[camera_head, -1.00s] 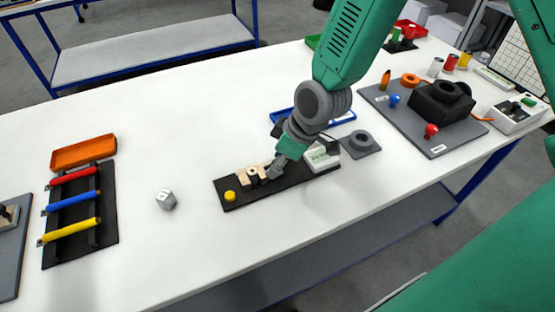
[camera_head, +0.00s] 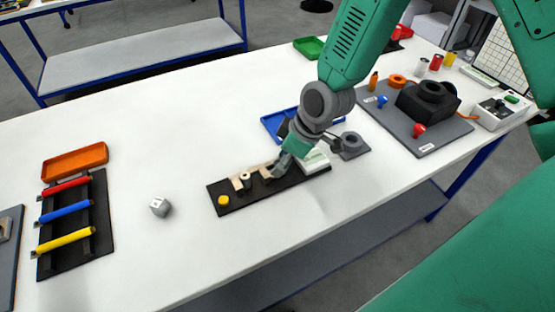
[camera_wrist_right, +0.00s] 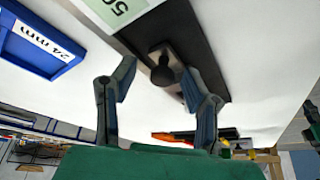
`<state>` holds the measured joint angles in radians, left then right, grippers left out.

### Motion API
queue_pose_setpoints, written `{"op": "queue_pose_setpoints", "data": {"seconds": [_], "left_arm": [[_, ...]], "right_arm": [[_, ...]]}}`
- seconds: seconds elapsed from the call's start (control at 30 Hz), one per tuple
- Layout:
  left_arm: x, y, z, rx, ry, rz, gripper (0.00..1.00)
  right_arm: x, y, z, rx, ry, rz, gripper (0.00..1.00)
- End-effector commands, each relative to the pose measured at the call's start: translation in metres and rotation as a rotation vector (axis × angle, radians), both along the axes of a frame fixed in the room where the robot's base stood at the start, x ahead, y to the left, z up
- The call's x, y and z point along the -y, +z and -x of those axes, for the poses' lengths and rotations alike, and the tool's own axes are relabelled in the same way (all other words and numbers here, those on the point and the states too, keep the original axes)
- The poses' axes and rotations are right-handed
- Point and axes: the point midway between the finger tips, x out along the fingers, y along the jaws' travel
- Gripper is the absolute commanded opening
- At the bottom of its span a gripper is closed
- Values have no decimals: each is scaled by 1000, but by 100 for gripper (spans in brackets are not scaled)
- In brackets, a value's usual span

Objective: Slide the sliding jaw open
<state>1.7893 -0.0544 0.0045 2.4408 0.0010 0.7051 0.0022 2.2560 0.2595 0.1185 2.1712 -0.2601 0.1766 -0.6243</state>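A black base (camera_head: 222,190) on the white table bears a vise-like fixture with a yellow knob (camera_head: 223,201) at its left end. A tan fixed jaw (camera_head: 237,184) stands beside a small dark and pale cylinder (camera_head: 246,178). The tan sliding jaw (camera_head: 265,171) is to the right, with a gap between it and the cylinder. My right gripper (camera_head: 278,173) is low at the sliding jaw, partly hiding it. In the wrist view its fingers (camera_wrist_right: 160,82) are spread around a dark round knob (camera_wrist_right: 163,75), with room visible. My left gripper is out of view.
A white labelled block (camera_head: 314,159) sits at the base's right end. A blue tray (camera_head: 272,128) lies behind, and a grey plate with a ring (camera_head: 352,146) is to the right.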

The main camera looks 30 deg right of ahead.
Motion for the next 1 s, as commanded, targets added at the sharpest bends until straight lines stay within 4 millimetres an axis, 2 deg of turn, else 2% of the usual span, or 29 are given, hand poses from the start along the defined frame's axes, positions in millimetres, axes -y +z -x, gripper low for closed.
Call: {"op": "queue_pose_setpoints", "data": {"seconds": [0.2,0.33,0.7,0.83,1.0], "left_arm": [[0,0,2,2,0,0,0],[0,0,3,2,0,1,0],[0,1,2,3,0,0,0],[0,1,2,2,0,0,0],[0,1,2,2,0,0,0]], "right_arm": [[-2,2,-1,2,1,0,41],[0,12,2,5,1,1,41],[21,78,22,5,-2,-3,41],[27,96,27,3,-1,-2,41],[31,107,31,0,-1,-2,41]]}}
